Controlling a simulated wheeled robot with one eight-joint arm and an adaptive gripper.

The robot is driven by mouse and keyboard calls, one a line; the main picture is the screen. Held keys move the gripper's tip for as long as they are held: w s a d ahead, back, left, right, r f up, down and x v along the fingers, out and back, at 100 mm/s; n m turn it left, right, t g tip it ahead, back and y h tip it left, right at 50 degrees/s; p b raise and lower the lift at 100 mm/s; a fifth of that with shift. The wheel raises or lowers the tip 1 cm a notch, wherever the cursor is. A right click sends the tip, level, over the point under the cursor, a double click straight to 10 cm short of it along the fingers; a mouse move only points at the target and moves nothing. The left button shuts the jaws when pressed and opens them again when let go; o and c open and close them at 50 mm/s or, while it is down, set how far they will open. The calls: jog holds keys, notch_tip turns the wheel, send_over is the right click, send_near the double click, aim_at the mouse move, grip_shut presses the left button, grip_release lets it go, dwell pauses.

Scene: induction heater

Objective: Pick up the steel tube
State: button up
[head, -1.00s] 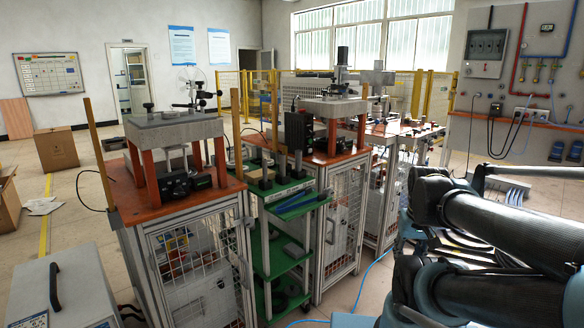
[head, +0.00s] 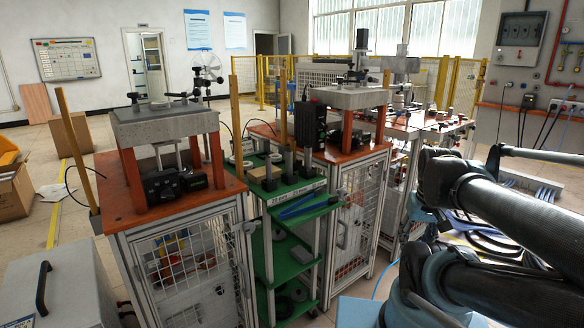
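I cannot single out a steel tube for certain in the head view. A green cart (head: 325,206) stands between two workbenches, and small dark upright pieces (head: 268,180) and pale rings stand on its top shelf. My arm links fill the right side of the view. My gripper is not in view, so what it holds cannot be seen.
The left bench (head: 112,192) carries a grey slab on orange legs. The right bench (head: 345,152) has a similar slab and a black box. A grey case (head: 75,290) is at the lower left. Cables (head: 480,235) lie at the right. Open floor lies at the left.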

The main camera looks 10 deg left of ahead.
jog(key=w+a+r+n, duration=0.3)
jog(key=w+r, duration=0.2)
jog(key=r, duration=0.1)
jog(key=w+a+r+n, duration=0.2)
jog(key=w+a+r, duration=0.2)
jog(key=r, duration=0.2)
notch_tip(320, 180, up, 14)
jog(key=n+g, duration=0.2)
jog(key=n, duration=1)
send_over(288, 152)
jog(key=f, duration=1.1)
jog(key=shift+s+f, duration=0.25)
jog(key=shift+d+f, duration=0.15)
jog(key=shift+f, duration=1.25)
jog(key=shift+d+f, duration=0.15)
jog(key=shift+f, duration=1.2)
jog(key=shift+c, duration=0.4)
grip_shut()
